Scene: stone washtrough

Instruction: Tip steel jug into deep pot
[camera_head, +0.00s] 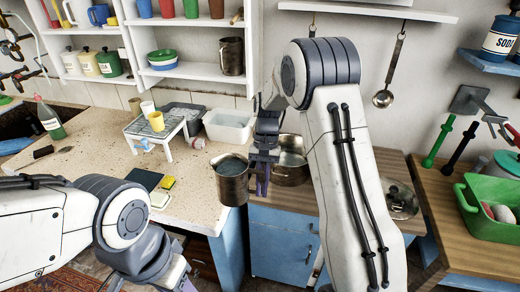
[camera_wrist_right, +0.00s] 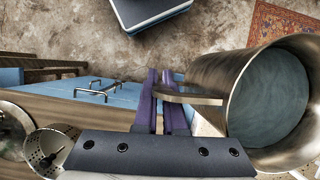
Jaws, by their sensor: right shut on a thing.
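The steel jug (camera_head: 233,186) hangs in the air by the counter's front edge, roughly upright, with grey-blue liquid inside. My right gripper (camera_head: 262,178) is shut on its handle; the purple fingers (camera_wrist_right: 165,103) pinch the handle beside the jug (camera_wrist_right: 215,80) in the right wrist view. The deep pot (camera_head: 291,172), a steel pot, stands on the wooden counter just right of and behind the gripper. My arm partly hides it, and the jug is apart from it, to its left. My left gripper (camera_head: 185,284) is only partly in view at the bottom edge; its jaws are unclear.
A white basin (camera_head: 229,127) and a small rack (camera_head: 158,130) with cups stand on the speckled counter. A perforated metal thing (camera_head: 400,199) lies right of my right arm. A green tub (camera_head: 487,225) is at far right. Blue cabinets (camera_head: 285,245) are below the pot.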

